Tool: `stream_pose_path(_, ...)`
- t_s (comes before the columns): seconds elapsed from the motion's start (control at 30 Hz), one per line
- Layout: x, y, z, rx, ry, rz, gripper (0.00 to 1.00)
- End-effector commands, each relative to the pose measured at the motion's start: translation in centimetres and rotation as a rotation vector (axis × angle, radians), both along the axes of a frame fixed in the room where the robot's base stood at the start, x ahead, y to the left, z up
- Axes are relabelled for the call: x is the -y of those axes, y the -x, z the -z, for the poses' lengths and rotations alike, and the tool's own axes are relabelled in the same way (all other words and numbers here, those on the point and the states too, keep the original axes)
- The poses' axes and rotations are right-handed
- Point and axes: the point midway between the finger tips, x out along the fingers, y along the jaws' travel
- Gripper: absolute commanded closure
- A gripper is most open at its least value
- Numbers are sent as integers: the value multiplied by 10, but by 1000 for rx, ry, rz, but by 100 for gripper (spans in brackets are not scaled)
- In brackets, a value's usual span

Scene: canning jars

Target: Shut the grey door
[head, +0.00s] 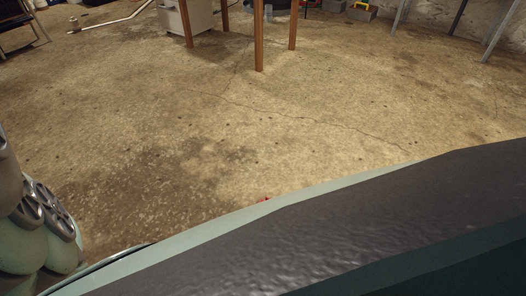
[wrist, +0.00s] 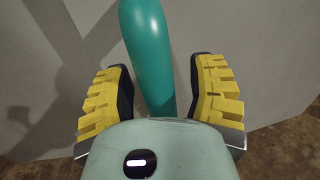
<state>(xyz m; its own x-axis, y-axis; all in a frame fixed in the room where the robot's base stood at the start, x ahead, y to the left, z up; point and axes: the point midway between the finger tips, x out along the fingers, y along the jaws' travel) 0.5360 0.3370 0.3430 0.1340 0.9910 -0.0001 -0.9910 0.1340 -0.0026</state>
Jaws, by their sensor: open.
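A flat grey panel (wrist: 265,60) fills most of the wrist view behind my gripper and looks like the grey door. Its lower edge shows at the right, with floor below it. Its hinge and opening angle are not visible. My gripper (wrist: 160,78) is open, with its yellow ridged fingers spread on both sides of a smooth teal rounded bar (wrist: 147,45). Both fingers look apart from the bar. The bar's lower end is hidden behind the gripper body, and I cannot tell whether it joins the panel. I cannot make out the gripper or the door in the head view.
Brown concrete floor (head: 230,120) lies open across the head view. Wooden table legs (head: 259,35) stand at the back, with a pale box (head: 190,15) beside them. Grey metal legs (head: 500,30) stand at the back right. A bent pipe (head: 112,20) lies at the back left.

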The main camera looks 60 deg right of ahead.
Motion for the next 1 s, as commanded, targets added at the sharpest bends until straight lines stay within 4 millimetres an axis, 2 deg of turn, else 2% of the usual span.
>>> stream_pose_path(0.07, 0, 0, 0, 0, 0, -1, 43)
stream_pose_path(0.6, 0, 0, 0, 0, 0, 0, 98)
stream_pose_path(1.0, 0, 0, 0, 0, 0, 0, 100)
